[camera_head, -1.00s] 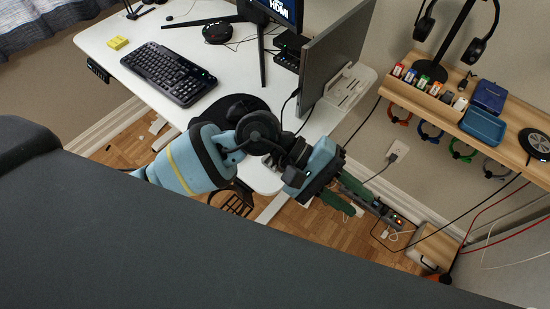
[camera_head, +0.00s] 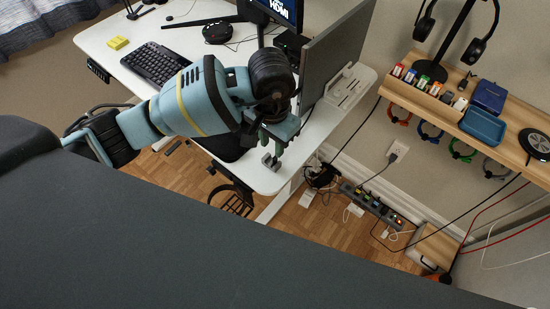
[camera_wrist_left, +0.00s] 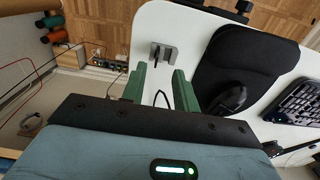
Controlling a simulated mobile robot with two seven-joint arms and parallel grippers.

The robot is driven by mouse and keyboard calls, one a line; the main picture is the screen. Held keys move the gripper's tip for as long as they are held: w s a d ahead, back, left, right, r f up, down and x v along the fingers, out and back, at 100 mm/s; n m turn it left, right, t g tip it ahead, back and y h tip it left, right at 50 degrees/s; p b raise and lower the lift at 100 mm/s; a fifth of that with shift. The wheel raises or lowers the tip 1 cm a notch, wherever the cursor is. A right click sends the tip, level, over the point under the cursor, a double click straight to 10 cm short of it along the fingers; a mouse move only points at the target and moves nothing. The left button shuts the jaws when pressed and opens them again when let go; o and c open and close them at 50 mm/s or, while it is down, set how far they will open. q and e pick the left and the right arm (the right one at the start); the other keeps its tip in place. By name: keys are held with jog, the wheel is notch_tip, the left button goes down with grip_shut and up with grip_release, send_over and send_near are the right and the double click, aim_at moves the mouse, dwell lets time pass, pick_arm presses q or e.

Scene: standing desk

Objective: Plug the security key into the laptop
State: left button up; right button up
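My left gripper (camera_head: 268,145) is over the near right corner of the white desk. Its two green fingers (camera_wrist_left: 160,88) are apart, with nothing held between them. A small grey block-like object (camera_head: 271,161) sits on the desk near its edge, just beyond the fingertips. It also shows in the left wrist view (camera_wrist_left: 163,53), with a slot-like dark middle; I cannot tell whether it is or holds the security key. A large dark upright panel (camera_head: 335,55) stands at the desk's right side; I cannot tell whether it is the laptop. My right gripper is not in view.
The white desk (camera_head: 105,40) carries a keyboard (camera_head: 150,62), a mouse (camera_wrist_left: 230,98) on a dark mat (camera_wrist_left: 245,60), and a white stand (camera_head: 352,88). A wall shelf (camera_head: 535,168) at right holds small coloured items, blue trays and headphones. A power strip (camera_head: 372,205) lies below.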

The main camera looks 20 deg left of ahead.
aim_at(275, 161)
pick_arm(q)
jog(key=shift+w+d+f, duration=0.1)
jog(key=shift+d+f, duration=0.05)
jog(key=shift+f, duration=1.35)
jog(key=shift+w+d+f, duration=0.1)
jog(key=shift+f, duration=1.35)
